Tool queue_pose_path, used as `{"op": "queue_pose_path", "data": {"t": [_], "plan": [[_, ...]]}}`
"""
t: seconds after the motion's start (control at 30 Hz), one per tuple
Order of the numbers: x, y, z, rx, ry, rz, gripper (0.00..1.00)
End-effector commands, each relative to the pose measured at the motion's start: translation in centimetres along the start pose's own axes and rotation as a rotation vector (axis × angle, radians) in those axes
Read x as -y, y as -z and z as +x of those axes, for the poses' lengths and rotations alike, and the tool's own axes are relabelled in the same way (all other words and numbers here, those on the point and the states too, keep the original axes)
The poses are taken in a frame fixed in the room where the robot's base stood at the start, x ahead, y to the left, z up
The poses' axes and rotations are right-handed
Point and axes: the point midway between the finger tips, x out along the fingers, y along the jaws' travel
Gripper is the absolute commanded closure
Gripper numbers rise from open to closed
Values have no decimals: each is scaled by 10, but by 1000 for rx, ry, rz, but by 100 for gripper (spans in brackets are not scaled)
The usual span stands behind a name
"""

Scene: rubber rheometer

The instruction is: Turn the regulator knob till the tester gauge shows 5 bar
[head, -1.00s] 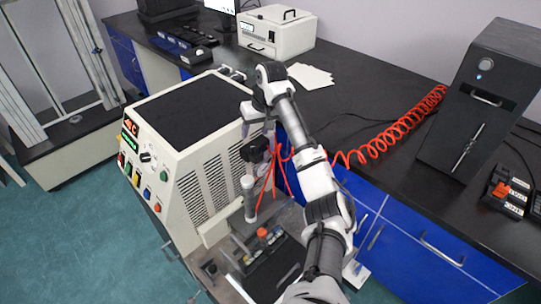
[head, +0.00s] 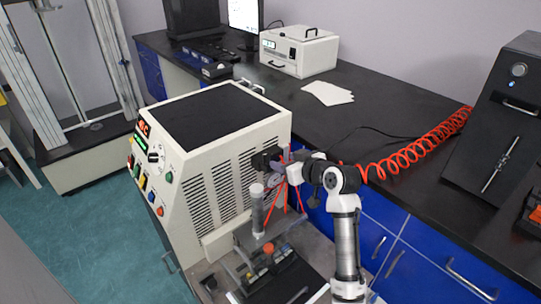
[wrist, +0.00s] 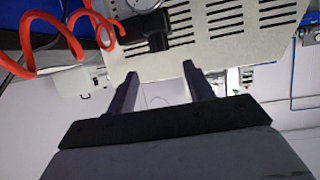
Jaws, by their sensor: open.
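The tester (head: 215,165) is a cream cabinet with a black top and side vents, left of centre in the head view. The black regulator (head: 266,158) sits at its right rear side; I cannot tell its knob clearly from its body. In the wrist view the black regulator part (wrist: 156,40) is at the top, beyond my fingers. The round gauge (wrist: 143,3) is cut off by the top edge, so its reading is hidden. A pale round dial (head: 272,179) also shows in the head view, too small to read. My gripper (wrist: 160,69) is open and empty, apart from the regulator.
A coiled red hose (head: 425,152) crosses the black bench and looms at upper left in the wrist view (wrist: 55,45). A grey cylinder (head: 257,210) stands in front of the regulator. A tool tray (head: 285,285) lies below. A white box (head: 300,52) is at the back.

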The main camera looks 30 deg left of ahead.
Motion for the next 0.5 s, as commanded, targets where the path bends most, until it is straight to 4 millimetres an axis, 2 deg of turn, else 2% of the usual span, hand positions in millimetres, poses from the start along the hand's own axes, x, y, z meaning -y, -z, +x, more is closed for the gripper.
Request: {"op": "queue_pose_path", "data": {"t": [0.1, 0.3, 0.5], "plan": [[1, 2, 27, 5, 3, 0, 48], [0, 2, 68, 5, 2, 1, 48], [0, 0, 94, 4, 1, 0, 48]]}}
